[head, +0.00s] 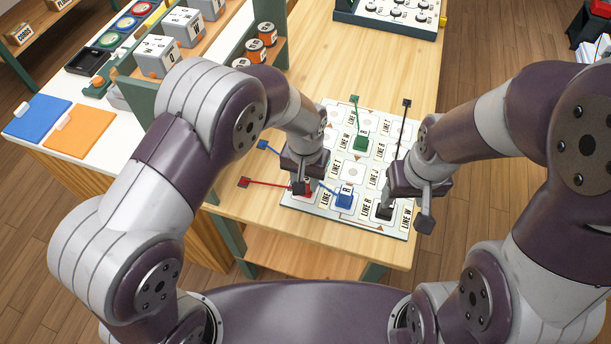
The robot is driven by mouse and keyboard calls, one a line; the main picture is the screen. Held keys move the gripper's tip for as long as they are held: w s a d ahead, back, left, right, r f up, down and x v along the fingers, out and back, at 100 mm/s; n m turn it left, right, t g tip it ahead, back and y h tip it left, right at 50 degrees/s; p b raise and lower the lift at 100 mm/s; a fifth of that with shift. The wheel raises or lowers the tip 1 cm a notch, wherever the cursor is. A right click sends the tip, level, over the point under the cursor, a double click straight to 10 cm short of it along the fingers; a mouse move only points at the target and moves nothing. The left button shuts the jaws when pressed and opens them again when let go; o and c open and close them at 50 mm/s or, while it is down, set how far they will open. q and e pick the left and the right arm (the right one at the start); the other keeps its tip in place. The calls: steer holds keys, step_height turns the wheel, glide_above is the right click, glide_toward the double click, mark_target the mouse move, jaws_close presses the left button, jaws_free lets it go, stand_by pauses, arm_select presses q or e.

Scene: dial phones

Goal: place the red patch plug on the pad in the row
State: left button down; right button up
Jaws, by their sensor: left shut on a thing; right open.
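The board (325,211) is a pale panel with rows of "LINE" labels and round pads, lying on the wooden table. My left gripper (303,187) is over its front left part, shut on the red patch plug (308,190). The gripper mostly hides the plug, and I cannot tell whether it touches the board. A red cord (270,184) runs left from it to a dark red square end (244,182). A blue plug (345,199), a green plug (361,143) and a black plug (384,211) stand on the board. My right gripper (410,207) is open beside the black plug.
Blue, green and black cords rise from the other plugs around my grippers. A dark-framed panel with knobs (392,14) stands at the back of the table. Shelves with grey blocks (157,55) and orange-black cans (267,33) are at left. Bare wood (345,70) lies behind the board.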

mark_target(305, 178)
arm_select(q)
steer(key=shift+f, duration=0.15)
steer(key=c, duration=0.8)
jaws_free()
steer(key=shift+o, duration=0.2)
steer(key=shift+r, duration=0.25)
step_height(305, 178, up, 12)
